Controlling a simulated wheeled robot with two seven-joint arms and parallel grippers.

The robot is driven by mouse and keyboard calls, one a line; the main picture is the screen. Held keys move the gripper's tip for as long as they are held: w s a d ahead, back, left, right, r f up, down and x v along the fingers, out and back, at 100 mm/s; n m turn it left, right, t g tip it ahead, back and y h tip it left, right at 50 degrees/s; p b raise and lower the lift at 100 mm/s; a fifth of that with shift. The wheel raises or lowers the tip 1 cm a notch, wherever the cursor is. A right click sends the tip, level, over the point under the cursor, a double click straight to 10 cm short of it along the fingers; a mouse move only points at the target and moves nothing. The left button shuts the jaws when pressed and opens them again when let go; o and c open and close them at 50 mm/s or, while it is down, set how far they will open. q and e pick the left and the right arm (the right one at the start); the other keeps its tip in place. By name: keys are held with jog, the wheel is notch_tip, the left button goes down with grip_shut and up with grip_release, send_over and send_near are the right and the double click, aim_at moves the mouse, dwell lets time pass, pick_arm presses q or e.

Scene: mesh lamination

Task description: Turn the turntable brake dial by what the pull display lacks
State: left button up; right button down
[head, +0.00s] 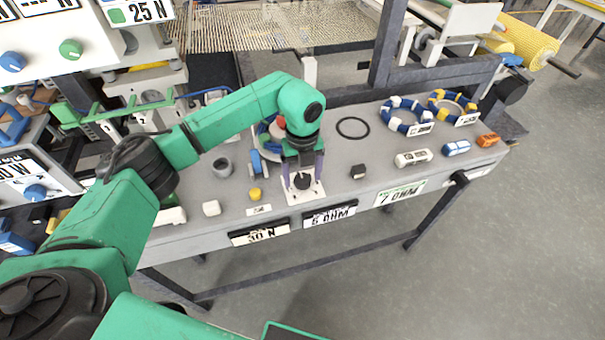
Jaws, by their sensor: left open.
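A black dial (302,182) stands on a white plate (306,195) at the bench's front edge. My left gripper (303,168) points down over it, open, with one purple finger on each side. I cannot tell whether the fingers touch the dial. A sign reading 30 N (260,233) hangs on the bench front, left of the plate. A display reading 25 N (146,11) is at the top left, beside a partly cut-off display with dashes and N (45,4). My right gripper is not in view.
The grey bench (345,185) also carries a black ring (353,127), a yellow knob (255,194), a grey cup (222,167) and a black block (358,172). Signs reading 5 OHM (330,215) and 7 OHM (400,193) hang in front. The floor at right is clear.

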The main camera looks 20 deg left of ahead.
aim_at(302, 178)
pick_arm(q)
notch_tip(302, 178, up, 14)
jog(key=b, duration=0.2)
jog(key=shift+r, duration=0.25)
